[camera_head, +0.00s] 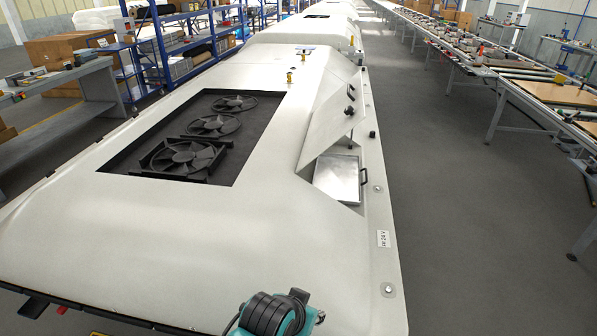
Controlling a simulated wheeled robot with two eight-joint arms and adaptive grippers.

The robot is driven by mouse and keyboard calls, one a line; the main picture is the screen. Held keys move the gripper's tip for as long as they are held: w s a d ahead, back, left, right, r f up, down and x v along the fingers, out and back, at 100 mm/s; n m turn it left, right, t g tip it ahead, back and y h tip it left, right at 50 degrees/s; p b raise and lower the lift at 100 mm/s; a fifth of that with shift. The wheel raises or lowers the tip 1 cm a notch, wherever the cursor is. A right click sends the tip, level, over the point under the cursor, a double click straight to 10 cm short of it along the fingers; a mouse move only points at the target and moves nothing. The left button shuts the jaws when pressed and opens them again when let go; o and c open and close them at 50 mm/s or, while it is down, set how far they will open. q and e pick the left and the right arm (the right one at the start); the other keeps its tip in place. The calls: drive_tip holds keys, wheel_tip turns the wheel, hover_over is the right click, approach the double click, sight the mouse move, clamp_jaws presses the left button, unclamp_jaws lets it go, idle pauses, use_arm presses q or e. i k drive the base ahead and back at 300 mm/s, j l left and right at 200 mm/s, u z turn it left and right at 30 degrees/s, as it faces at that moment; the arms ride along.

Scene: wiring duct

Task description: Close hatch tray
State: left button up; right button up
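A shiny metal tray (337,181) sits in a recess on the right side of the long white housing (230,240). A dark handle (365,177) stands at the tray's right end. A white hatch panel (330,117) with black knobs slopes above the recess. The tray appears to stick out from under this panel; its inner end is hidden. Neither of my grippers shows, and nothing is seen touching the tray or handle.
A teal and black part (275,315) rises at the bottom edge. Black fans (188,158) sit in a dark opening in the housing's top. Open grey floor (470,220) lies to the right, with long work tables (500,85) beyond. Blue shelving (165,45) stands at the left.

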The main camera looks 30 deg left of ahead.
sight(337, 175)
drive_tip(key=l+u, duration=0.35)
drive_tip(key=l, duration=0.35)
drive_tip(key=l+u, duration=0.4)
drive_tip(key=l, duration=0.35)
drive_tip(key=l+u, duration=0.35)
drive_tip(key=l, duration=0.35)
drive_tip(key=i+l+u, duration=0.25)
drive_tip(key=i+l, duration=0.25)
drive_tip(key=i, duration=0.2)
drive_tip(key=i+l+u, duration=0.25)
drive_tip(key=i+l, duration=0.35)
drive_tip(key=i+l+u, duration=0.2)
drive_tip(key=i+l, duration=0.4)
drive_tip(key=l, duration=0.2)
